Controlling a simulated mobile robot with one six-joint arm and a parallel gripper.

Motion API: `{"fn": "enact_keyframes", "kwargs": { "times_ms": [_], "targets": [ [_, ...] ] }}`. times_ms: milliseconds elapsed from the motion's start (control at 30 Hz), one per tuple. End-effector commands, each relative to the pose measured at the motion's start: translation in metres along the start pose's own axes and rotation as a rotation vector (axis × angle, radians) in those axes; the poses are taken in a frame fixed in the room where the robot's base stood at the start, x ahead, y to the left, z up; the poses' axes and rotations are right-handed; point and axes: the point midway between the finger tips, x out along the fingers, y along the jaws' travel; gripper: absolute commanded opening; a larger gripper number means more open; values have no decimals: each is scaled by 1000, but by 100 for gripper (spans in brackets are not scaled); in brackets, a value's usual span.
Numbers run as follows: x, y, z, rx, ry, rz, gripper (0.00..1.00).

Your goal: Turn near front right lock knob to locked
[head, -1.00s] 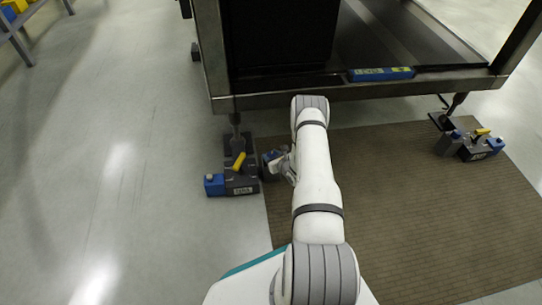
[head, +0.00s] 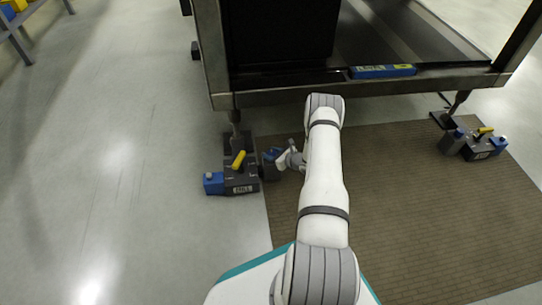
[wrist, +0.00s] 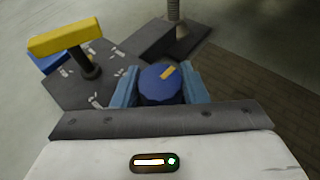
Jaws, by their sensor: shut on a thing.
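The blue round lock knob (wrist: 162,84) has a yellow mark that points up and slightly right in the wrist view. My gripper (wrist: 162,80) is shut on it, with one light blue finger on each side. In the head view the knob (head: 271,154) sits on the right side of the left jack block (head: 242,183), and my gripper (head: 283,158) reaches it from the right. The block also has a yellow lever (head: 239,159) on top and a second blue knob (head: 213,180) on its left. The label on the block is too small to read.
A metal frame (head: 400,88) stands above on legs, with a blue level (head: 383,72) on its edge. A similar jack block (head: 477,148) stands at the right. A brown mat (head: 420,220) covers the right floor; the left floor is clear.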

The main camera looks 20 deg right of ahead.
Motion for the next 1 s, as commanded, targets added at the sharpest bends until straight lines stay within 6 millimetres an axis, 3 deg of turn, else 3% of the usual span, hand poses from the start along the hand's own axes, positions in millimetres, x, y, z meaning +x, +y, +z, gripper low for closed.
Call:
{"fn": "enact_keyframes", "kwargs": {
  "times_ms": [600, 1000],
  "targets": [
    [1, -1, -1, -224, 0, 531, 16],
    [0, 0, 0, -309, -1, 742, 16]
  ]
}}
